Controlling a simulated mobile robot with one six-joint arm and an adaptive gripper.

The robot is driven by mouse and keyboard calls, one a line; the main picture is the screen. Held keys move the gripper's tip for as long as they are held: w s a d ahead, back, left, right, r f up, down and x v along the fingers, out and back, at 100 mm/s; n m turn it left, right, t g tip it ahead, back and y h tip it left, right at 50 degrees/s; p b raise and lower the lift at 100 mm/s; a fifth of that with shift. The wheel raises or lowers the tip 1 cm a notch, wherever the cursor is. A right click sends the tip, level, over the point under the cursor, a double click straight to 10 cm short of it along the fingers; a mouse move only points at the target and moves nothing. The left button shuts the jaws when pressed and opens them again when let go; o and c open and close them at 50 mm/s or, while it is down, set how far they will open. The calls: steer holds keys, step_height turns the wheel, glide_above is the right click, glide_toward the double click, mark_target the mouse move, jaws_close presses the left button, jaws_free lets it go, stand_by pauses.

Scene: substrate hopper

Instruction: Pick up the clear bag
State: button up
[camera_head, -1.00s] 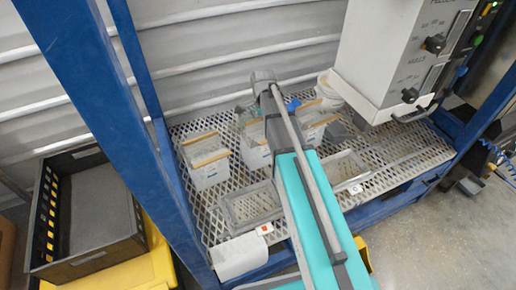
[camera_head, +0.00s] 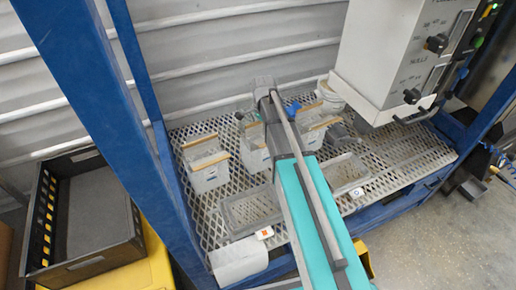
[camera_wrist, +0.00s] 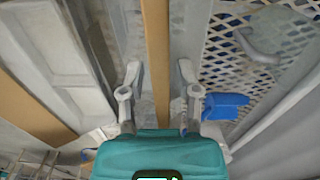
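Several pale, see-through box-shaped containers with tan strips along their top edges stand on the mesh shelf, one at the left (camera_head: 208,172) and another (camera_head: 318,122) right of my arm. I cannot tell for certain which thing is the clear bag. In the wrist view my gripper (camera_wrist: 160,75) is open, its two fingers apart on either side of a tan strip (camera_wrist: 155,40). No contact with the strip can be made out. A pale container wall (camera_wrist: 70,60) lies left of the fingers.
Two shallow clear trays (camera_head: 250,210) (camera_head: 345,172) lie at the mesh shelf's front (camera_head: 405,150). A white bucket (camera_head: 330,95) and a control box (camera_head: 385,60) are at the right. A blue post (camera_head: 85,90) and black crate (camera_head: 110,255) are left. A blue piece (camera_wrist: 225,105) lies right of my fingers.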

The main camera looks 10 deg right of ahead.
jaws_close()
steer(key=shift+r, duration=0.2)
step_height(320, 180, up, 10)
steer(key=p, duration=1)
steer(key=shift+f, duration=0.2)
stand_by(0.7)
steer(key=shift+s, duration=0.1)
